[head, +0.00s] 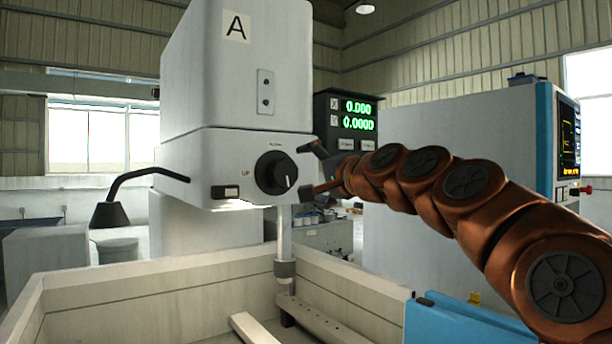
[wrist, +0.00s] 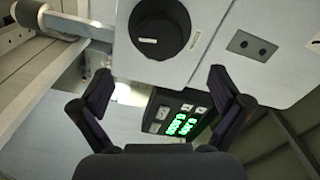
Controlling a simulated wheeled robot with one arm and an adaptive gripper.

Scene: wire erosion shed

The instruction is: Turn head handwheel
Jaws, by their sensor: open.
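The head handwheel is a round black knob (head: 276,173) with a white mark, on the front of the white machine head (head: 225,140) marked "A". In the head view my gripper (head: 308,170) is just right of the knob, its fingers apart. The wrist view shows the knob (wrist: 160,28) at the top, beyond the fingertips. My gripper (wrist: 160,78) is open and empty there, with one finger on each side. A gap shows between the fingertips and the knob, and nothing is held.
A black readout (head: 346,120) with green digits stands behind my gripper. A lamp (head: 110,214) on a curved arm sticks out left of the head. Below is a pale tank (head: 150,290) with a blue edge part (head: 465,322). A tall cabinet (head: 455,150) with a screen stands behind my arm.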

